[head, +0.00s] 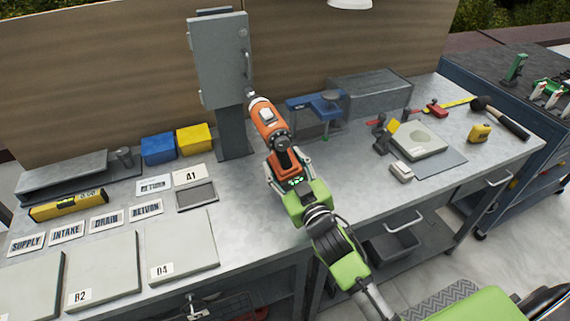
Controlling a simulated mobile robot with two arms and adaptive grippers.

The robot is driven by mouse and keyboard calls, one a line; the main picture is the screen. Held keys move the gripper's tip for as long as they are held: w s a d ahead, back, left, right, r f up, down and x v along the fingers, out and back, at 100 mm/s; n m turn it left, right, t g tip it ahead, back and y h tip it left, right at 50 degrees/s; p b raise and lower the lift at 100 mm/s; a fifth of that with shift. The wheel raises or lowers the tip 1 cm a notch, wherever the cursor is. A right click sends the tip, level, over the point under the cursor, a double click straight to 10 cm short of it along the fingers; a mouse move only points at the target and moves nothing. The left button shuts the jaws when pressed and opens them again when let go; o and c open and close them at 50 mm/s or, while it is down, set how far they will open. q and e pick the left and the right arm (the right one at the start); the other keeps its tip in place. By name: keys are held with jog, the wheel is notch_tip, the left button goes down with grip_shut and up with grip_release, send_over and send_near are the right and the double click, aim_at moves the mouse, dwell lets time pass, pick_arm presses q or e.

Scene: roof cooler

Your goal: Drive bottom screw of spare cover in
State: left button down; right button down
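My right gripper (287,176) is shut around the dark lower part of an orange power driver (268,119). The driver tilts up and to the left. Its nose end is beside the lower right edge of a grey upright box (217,62) with a flat front cover, on a grey post (234,135). I cannot tell whether the driver tip touches the box or a screw. The bottom screw is not clearly visible; the driver's nose may hide it. My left gripper is not in view.
The bench holds blue (158,149) and yellow (194,139) bins left of the post, and a blue vise-like fixture (318,106) right of it. Flat panels (181,246) and labels lie front left. A hammer (500,116) lies far right. Bare bench surrounds my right gripper.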

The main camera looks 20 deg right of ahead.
aim_at(292, 175)
jog(key=shift+w+r, duration=0.4)
jog(key=shift+w, duration=0.1)
dwell(0.5)
jog(key=shift+w+p, duration=0.2)
jog(key=shift+p, duration=0.2)
dwell(0.7)
jog(key=shift+w+f+p, duration=0.15)
jog(key=shift+w+p, duration=0.05)
jog(key=shift+p, duration=0.25)
dwell(0.7)
jog(key=shift+s, duration=0.1)
jog(key=shift+s+a+f, duration=0.1)
jog(key=shift+s+f, duration=0.05)
jog(key=shift+s, duration=0.45)
jog(key=shift+s+p, duration=1.1)
jog(key=shift+s, duration=1.65)
